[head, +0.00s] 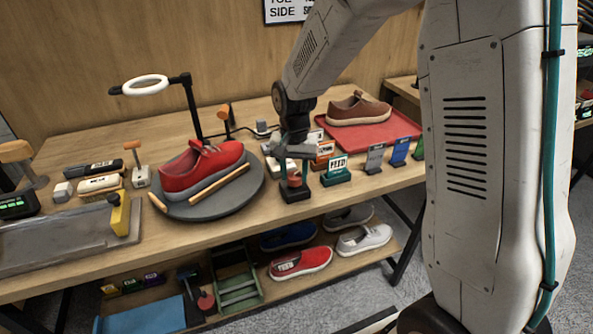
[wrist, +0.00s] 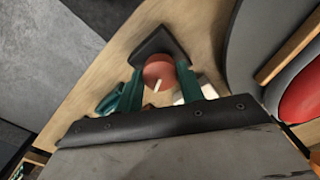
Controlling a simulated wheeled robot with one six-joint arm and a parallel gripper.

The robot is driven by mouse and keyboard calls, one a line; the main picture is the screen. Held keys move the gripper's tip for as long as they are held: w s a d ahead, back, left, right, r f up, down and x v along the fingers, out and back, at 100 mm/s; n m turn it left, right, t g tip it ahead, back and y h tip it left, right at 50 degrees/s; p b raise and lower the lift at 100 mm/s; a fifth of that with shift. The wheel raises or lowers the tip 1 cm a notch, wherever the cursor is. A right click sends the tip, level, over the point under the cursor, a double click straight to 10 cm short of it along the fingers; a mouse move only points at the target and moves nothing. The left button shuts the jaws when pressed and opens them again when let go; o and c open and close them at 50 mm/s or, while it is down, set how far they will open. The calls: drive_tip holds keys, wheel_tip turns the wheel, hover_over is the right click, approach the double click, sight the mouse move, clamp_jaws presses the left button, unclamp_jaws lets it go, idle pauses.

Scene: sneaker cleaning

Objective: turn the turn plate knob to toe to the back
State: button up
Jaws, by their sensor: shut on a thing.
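The turn plate knob (head: 294,182) is a short red cylinder on a dark base at the table's front edge. In the wrist view the knob (wrist: 157,69) shows a white mark on its top, pointing toward the lower part of the picture. My gripper (head: 293,175) reaches down from above, with its teal fingers on either side of the knob, shut on it. The grey round turn plate (head: 232,202) is left of the knob. A red sneaker (head: 198,172) stands on it, lying diagonally from lower left to upper right. I cannot tell its toe end surely.
A wooden stick (head: 220,185) lies along the sneaker's near side. A ring lamp (head: 145,85) stands behind the plate. Small labelled stands, including a teal one (head: 337,177), are close right of the knob. A brown shoe (head: 358,109) is on a red mat (head: 385,132) behind.

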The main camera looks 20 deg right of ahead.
sight(295, 174)
drive_tip(key=shift+w+n, duration=0.1)
drive_tip(key=shift+n, duration=0.5)
idle(1.1)
drive_tip(key=o, duration=1)
wheel_tip(295, 174, up, 8)
drive_tip(key=shift+f, duration=0.1)
